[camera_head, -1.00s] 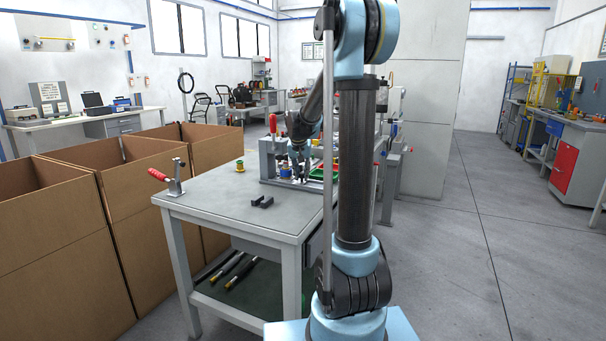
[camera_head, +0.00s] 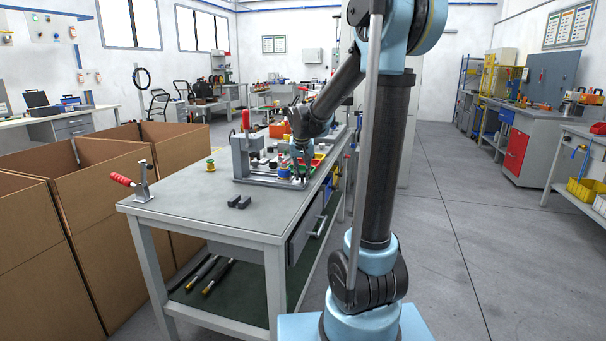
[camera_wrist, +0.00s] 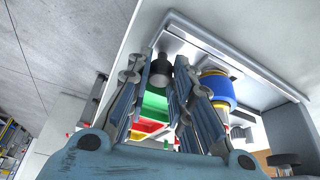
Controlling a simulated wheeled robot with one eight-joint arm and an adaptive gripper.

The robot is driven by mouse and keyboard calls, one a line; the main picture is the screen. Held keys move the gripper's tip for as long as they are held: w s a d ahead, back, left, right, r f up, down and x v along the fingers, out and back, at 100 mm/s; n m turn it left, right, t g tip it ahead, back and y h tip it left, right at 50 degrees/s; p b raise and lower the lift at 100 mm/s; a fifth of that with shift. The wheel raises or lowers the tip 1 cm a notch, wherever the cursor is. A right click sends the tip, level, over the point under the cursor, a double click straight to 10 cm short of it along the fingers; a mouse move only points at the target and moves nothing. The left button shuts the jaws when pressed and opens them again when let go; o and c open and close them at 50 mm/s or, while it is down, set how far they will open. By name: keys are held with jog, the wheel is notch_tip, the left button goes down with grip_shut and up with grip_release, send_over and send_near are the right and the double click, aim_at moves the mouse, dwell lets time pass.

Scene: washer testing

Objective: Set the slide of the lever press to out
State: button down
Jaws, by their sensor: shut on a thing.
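The lever press (camera_head: 242,160) is a grey frame with a red-handled lever, standing on the grey workbench (camera_head: 190,205). My gripper (camera_head: 301,168) is low at the right end of the press, partly hidden by its own wrist. In the wrist view, the two fingers of my gripper (camera_wrist: 161,88) are closed about a black round knob (camera_wrist: 160,69) near their tips. The knob is on a rod at the light metal part of the press, and it looks like the slide's knob. The slide's travel is hidden.
A blue-and-yellow cylinder (camera_wrist: 217,88) stands right of the fingers. Green and red bins (camera_wrist: 153,104) lie beyond them. A red-handled clamp (camera_head: 140,185), a yellow spool (camera_head: 211,165) and a dark block (camera_head: 239,202) are on the bench. Cardboard boxes (camera_head: 110,200) stand left; the right floor is clear.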

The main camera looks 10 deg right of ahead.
jog(key=shift+d, duration=0.2)
jog(key=c, duration=1.4)
grip_release()
jog(key=shift+d, duration=0.1)
jog(key=shift+s+r, duration=0.25)
jog(key=shift+r, duration=0.3)
jog(key=v, duration=1)
jog(key=shift+r, duration=0.35)
jog(key=s+d+f, duration=0.3)
jog(key=s+f, duration=0.3)
jog(key=s, duration=0.4)
jog(key=s+d+f+n+g, duration=0.1)
jog(key=s+d+f, duration=0.2)
jog(key=s+f, duration=0.4)
jog(key=s+d+f+g, duration=0.1)
jog(key=s+f, duration=0.6)
jog(key=s, duration=0.8)
jog(key=shift+s+d+f+n+y, duration=0.1)
jog(key=shift+d+n+y, duration=0.05)
jog(key=shift+d, duration=0.3)
jog(key=shift+s+d+f+n+y, duration=0.1)
jog(key=shift+d+n+y, duration=0.05)
jog(key=shift+d, duration=0.3)
